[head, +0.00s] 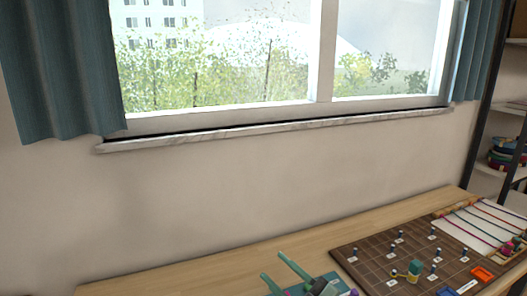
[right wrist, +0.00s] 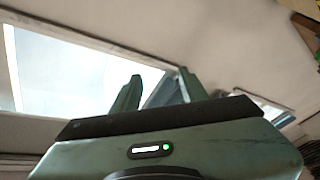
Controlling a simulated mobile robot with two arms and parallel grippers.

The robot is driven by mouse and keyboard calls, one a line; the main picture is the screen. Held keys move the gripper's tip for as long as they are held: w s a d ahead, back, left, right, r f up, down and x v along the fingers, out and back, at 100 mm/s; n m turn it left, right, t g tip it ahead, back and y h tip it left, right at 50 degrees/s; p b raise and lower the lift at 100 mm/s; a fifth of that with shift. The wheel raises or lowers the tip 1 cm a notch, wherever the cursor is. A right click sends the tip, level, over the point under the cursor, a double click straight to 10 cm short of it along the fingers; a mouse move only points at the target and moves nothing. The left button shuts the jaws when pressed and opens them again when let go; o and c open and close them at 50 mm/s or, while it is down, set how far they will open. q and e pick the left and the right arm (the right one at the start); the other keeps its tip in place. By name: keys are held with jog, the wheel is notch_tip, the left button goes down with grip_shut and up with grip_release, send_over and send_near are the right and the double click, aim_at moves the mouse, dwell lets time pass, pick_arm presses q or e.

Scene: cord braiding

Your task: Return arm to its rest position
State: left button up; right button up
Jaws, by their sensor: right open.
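My right gripper (head: 274,266) is at the bottom of the head view, above the table's left part. Its two green fingers point up and are spread apart, with nothing between them. In the right wrist view the fingers (right wrist: 160,84) are also apart and empty, with the window and wall behind them. The brown pegboard (head: 350,254) lies on the table to the right of the gripper. Several small pegs stand on it, along with a teal and yellow piece (head: 414,270). My left gripper is not in view.
The wooden table (head: 240,262) runs along the wall below a window sill (head: 270,131). Colored cords lie on a white panel (head: 487,226) at the right. A shelf stands at far right.

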jog(key=s+d+f+m+h, duration=0.3)
jog(key=d+f+m+h, duration=0.2)
jog(key=d+m+h, duration=0.25)
jog(key=s+d+f+m+h, duration=0.3)
jog(key=d+f+m+h, duration=0.25)
jog(key=d+h, duration=0.2)
jog(key=s+d+f+m+g+y, duration=0.1)
jog(key=s+f+g, duration=0.5)
jog(key=s, duration=0.6)
jog(key=s+d+f+m+g, duration=0.1)
jog(key=s+f+g, duration=0.45)
jog(key=s, duration=0.75)
notch_tip(320, 180, down, 27)
jog(key=s, duration=0.1)
jog(key=s+d+f+g, duration=0.2)
jog(key=s+d+f, duration=0.1)
jog(key=s+f, duration=1.2)
jog(key=shift+s+f+n, duration=0.35)
jog(key=shift+s+n, duration=0.05)
jog(key=shift+s, duration=0.6)
